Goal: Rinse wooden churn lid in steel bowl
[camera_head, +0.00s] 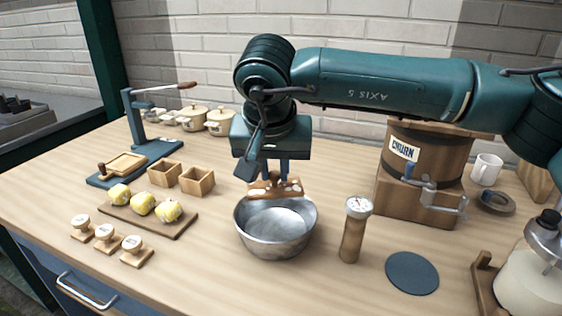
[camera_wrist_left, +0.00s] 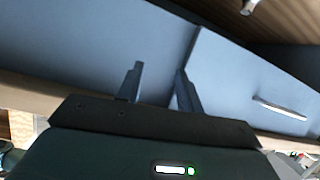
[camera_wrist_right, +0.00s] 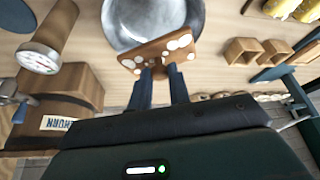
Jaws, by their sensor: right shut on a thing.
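The wooden churn lid (camera_head: 275,188) is brown with white patches on it. My right gripper (camera_head: 276,178) is shut on it and holds it over the back rim of the steel bowl (camera_head: 262,247). In the right wrist view the lid (camera_wrist_right: 158,50) sits between the fingertips of the gripper (camera_wrist_right: 160,72), overlapping the edge of the bowl (camera_wrist_right: 120,25). I cannot tell whether the lid touches the bowl. My left gripper (camera_wrist_left: 160,75) has its fingers apart and empty, in front of blue-grey cabinet fronts; it is not in the head view.
The churn (camera_head: 428,155) with its crank stands at the back right. A thermometer on a wooden post (camera_head: 352,235) and a dark round disc (camera_head: 412,273) are right of the bowl. A board with yellow lumps (camera_head: 185,222), stamps (camera_head: 104,232) and wooden boxes (camera_head: 197,181) are left.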

